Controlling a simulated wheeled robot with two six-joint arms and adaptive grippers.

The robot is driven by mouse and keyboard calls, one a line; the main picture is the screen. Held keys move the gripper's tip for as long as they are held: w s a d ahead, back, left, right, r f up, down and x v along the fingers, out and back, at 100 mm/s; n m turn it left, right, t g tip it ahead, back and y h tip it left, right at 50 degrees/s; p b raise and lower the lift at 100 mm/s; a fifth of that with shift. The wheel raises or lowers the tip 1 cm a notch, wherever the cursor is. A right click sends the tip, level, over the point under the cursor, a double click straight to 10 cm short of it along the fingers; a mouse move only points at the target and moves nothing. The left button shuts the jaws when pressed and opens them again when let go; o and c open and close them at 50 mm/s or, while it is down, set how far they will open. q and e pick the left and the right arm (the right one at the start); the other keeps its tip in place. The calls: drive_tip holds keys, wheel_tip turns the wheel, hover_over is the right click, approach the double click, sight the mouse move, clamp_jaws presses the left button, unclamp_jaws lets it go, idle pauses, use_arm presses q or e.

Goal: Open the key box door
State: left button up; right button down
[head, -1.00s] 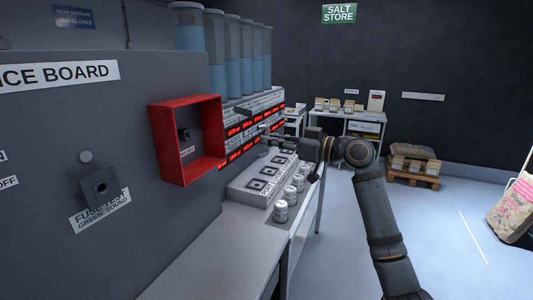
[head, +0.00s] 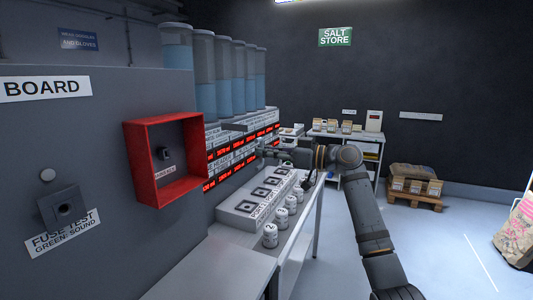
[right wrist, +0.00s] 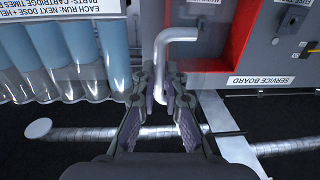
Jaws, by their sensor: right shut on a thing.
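The red key box (head: 133,165) is on the grey service board at the left of the head view. Its front looks open, with a small dark fitting and a white label inside. The box also shows upside down in the right wrist view (right wrist: 237,45). My right gripper (head: 262,150) is to the right of the box. In the right wrist view, my right gripper (right wrist: 160,88) is shut on a bent pale grey handle (right wrist: 162,58), whose far end overlaps the box. I cannot tell a door panel or where the handle joins. My left gripper is not in view.
A bench carries a grey panel of square ports (head: 228,213) and several small white canisters (head: 270,236) below my right arm. Tall blue-filled cylinders (head: 205,98) stand behind. A fuse test block (head: 64,208) juts from the board.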

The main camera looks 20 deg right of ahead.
drive_tip(key=c, duration=1.4)
unclamp_jaws()
drive_tip(key=shift+w, duration=0.1)
drive_tip(key=v, duration=1.2)
